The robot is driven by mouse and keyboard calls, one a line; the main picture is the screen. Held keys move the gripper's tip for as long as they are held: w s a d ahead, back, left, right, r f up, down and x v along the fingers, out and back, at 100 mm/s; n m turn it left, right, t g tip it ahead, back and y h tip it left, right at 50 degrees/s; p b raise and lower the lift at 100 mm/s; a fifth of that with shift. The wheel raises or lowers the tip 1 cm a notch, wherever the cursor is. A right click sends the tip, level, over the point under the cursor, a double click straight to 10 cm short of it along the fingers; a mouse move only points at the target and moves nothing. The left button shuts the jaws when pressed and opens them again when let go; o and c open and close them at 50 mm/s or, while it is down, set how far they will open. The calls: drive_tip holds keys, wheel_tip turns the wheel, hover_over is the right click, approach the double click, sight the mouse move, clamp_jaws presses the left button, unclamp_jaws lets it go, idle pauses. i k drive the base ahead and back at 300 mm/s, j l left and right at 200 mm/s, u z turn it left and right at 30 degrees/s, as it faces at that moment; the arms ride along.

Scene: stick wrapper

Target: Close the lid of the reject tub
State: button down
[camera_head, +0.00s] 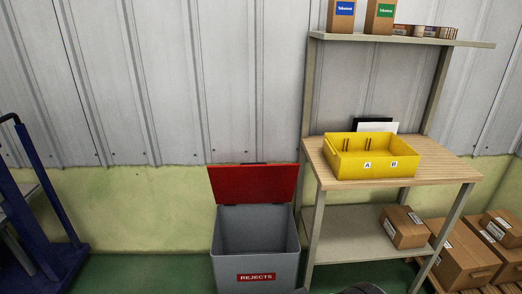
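The reject tub (230,272) is a grey open-topped bin on the floor in front of the wall, left of the workbench. A red label reading REJECTS is on its front. Its red lid (253,183) stands raised at the back edge, open, with its broad face towards me. The inside of the tub shows and looks empty, though the bottom is partly hidden by the front wall. My gripper is not in view. A dark rounded shape at the bottom edge, right of the tub, may be part of my arm; I cannot tell.
The wooden workbench (440,172) stands close to the tub's right side, with a yellow bin (375,167) on it. Cardboard boxes (462,262) stand at the lower right. A blue cart frame (45,215) is at the left. Green floor between cart and tub is clear.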

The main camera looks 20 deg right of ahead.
sight(246, 182)
drive_tip(key=i+j+z, duration=0.4)
drive_tip(key=j+z, duration=0.2)
drive_tip(key=i+j+z, duration=0.15)
drive_tip(key=j+z, duration=0.15)
drive_tip(key=j, duration=0.15)
drive_tip(key=i+j+z, duration=0.1)
drive_tip(key=j+z, duration=0.2)
drive_tip(key=j, duration=0.15)
drive_tip(key=j+z, duration=0.3)
drive_tip(key=j, duration=0.15)
drive_tip(key=j+z, duration=0.3)
drive_tip(key=j, duration=0.2)
drive_tip(key=i+j+z, duration=0.25)
drive_tip(key=j+z, duration=0.15)
drive_tip(key=i+j+z, duration=0.15)
drive_tip(key=j+z, duration=0.2)
drive_tip(key=j, duration=0.25)
drive_tip(key=i+j+z, duration=0.1)
drive_tip(key=j+z, duration=0.3)
drive_tip(key=j, duration=0.15)
drive_tip(key=j+z, duration=0.35)
drive_tip(key=j, duration=0.2)
